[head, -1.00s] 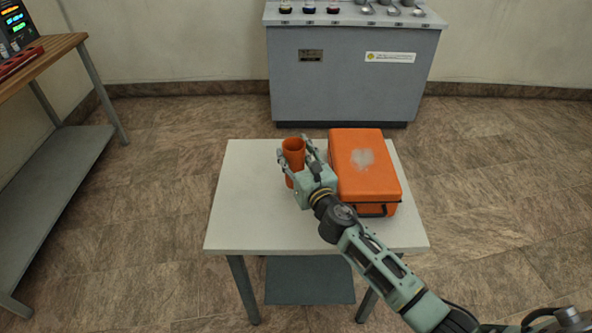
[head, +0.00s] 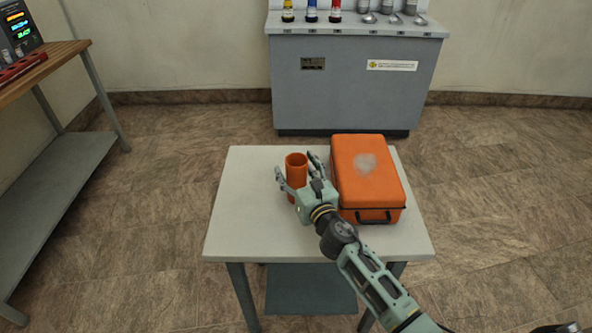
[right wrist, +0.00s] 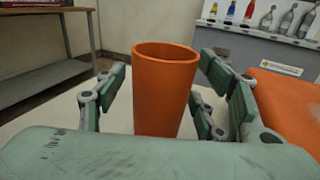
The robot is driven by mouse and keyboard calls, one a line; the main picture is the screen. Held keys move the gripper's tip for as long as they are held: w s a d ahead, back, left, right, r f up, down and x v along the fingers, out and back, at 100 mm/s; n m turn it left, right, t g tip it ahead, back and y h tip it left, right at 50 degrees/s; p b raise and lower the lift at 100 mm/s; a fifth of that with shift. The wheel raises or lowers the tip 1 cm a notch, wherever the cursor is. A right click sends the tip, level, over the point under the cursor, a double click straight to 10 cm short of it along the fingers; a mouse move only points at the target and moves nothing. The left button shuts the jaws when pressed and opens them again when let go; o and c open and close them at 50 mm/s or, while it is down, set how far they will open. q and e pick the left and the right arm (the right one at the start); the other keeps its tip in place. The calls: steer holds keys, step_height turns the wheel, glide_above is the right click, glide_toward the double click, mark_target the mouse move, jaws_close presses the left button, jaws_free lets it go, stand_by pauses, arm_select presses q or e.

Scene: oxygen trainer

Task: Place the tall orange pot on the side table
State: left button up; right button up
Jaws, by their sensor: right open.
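The tall orange pot (head: 296,164) stands upright on the pale side table (head: 245,225), left of the table's middle. It also shows in the right wrist view (right wrist: 163,92), between the spread fingers. My right gripper (head: 295,176) is open, with a finger on either side of the pot. In the right wrist view (right wrist: 165,105) a gap shows between the pot and the fingers on both sides. The pot's base is hidden behind my gripper's palm. My left gripper is not in view.
An orange case (head: 367,180) lies on the table just right of my right gripper. A grey cabinet (head: 350,85) with bottles stands against the back wall. A wooden-topped bench (head: 50,58) is at the left. The table's left and front parts are clear.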

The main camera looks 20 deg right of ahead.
steer(key=shift+r, duration=0.1)
steer(key=s+d, duration=0.1)
steer(key=s, duration=1.1)
steer(key=shift+d, duration=0.2)
